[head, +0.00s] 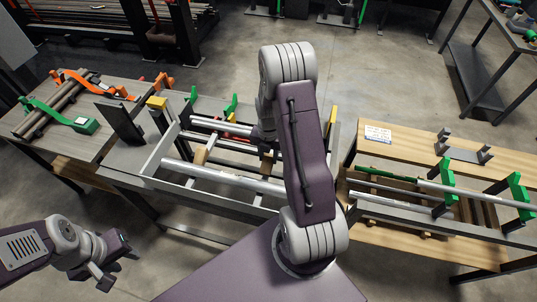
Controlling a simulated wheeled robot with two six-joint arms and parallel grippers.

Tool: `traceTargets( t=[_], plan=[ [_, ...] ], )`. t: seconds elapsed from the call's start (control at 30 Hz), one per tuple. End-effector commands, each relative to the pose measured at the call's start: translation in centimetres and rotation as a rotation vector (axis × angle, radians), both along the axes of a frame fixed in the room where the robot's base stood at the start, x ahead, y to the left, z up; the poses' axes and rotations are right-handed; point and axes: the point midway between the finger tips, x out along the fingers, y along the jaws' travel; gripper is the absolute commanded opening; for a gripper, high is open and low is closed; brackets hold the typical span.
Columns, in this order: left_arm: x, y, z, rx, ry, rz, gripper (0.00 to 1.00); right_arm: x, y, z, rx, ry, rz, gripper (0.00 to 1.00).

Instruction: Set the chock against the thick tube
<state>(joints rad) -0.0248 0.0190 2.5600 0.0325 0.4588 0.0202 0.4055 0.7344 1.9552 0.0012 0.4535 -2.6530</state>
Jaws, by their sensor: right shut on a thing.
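A grey open frame (150,168) on the middle bench holds two pale metal tubes lying crosswise. One is the far tube (208,123), the other the near tube (215,177); I cannot tell surely which is the thick tube. Pale wooden blocks (200,156) sit between them. My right gripper (262,133) is over the frame by the far tube's right part, mostly hidden behind my own arm. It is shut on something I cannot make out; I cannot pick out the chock. My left gripper (108,272) hangs empty at lower left, clear of the benches; its jaw opening is unclear.
Yellow-topped posts (157,103) and green uprights (232,104) edge the frame. A left table (98,145) carries orange and green clamps with brown tubes. A wooden right bench (405,145) carries a grey bracket (464,153) and a second rack with green brackets (446,186).

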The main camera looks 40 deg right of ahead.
Motion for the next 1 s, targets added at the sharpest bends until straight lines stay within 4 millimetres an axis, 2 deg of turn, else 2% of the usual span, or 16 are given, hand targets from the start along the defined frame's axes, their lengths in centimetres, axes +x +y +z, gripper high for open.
traceTargets(
  t=[0.3, 0.8, 0.83, 0.9, 1.0],
  plan=[
    [0.0, 0.0, -1.2, 0.0, 0.0, 0.0, 0.36, -0.9, 1.2, -1.6, 0.0, 0.0, 0.0, 0.0],
    [0.0, 0.0, -1.4, 0.0, 0.0, 0.0, 0.36, -1.3, 1.6, -1.9, 0.0, 0.0, 0.0, 0.0],
    [0.0, 0.0, -1.4, 0.0, 0.0, 0.0, 0.36, -1.3, 1.6, -1.9, 0.0, 0.0, 0.0, 0.44],
    [0.0, 0.0, -1.4, 0.0, 0.0, 0.0, 0.36, -1.3, 1.6, -1.9, 0.0, 0.0, 0.0, 0.61],
    [0.0, 0.0, -1.4, 0.0, 0.0, 0.0, 0.36, -1.3, 1.6, -1.9, 0.0, 0.0, 0.0, 0.61]
  ],
)
